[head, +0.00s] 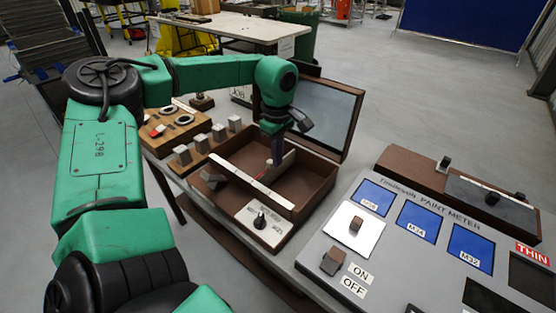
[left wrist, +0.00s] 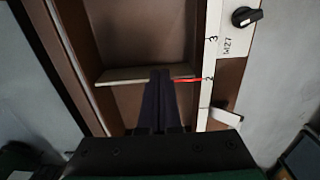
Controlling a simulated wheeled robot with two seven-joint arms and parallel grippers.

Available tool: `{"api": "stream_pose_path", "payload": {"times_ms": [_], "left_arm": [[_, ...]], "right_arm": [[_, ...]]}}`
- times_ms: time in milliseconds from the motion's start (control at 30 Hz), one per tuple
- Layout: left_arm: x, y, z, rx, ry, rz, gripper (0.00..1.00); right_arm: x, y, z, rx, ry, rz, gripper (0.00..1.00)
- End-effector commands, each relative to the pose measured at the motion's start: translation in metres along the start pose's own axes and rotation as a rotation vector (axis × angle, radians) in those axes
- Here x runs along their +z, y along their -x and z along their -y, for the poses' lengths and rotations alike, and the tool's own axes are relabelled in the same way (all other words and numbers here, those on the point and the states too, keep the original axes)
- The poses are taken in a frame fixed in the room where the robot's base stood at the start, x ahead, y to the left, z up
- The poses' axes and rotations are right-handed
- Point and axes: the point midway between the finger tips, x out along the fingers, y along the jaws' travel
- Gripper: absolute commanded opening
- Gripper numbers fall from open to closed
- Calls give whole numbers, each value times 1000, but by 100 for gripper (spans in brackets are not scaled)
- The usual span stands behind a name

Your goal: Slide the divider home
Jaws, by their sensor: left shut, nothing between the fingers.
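A brown open box (head: 318,190) has a pale divider (head: 284,164) standing across its inside. In the left wrist view the divider (left wrist: 115,76) runs across the box, with its right end by a red mark (left wrist: 188,79) near the numeral 2 on the white scale strip (left wrist: 210,60). My left gripper (head: 275,160) reaches down into the box. In the wrist view its dark fingers (left wrist: 161,78) are together and empty, at the divider; whether they touch it I cannot tell. The fingers hide part of the divider. My right gripper is not in view.
The box's lid (head: 325,112) stands open behind it. A black knob (head: 260,220) sits on the box's front panel. A paint meter panel (head: 400,235) stands close on the right. A wooden block with rings (head: 177,128) and several grey-topped posts are on the left.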

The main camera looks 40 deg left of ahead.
Motion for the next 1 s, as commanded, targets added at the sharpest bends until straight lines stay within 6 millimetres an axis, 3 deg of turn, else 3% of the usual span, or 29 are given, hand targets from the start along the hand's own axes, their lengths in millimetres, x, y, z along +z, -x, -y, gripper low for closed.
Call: {"api": "stream_pose_path", "payload": {"times_ms": [467, 1000], "left_arm": [[0, 0, 0, 0, 0, 0, 0], [0, -16, 0, 0, 0, -1, 0]], "right_arm": [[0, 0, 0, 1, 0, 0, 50], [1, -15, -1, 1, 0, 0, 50]]}}
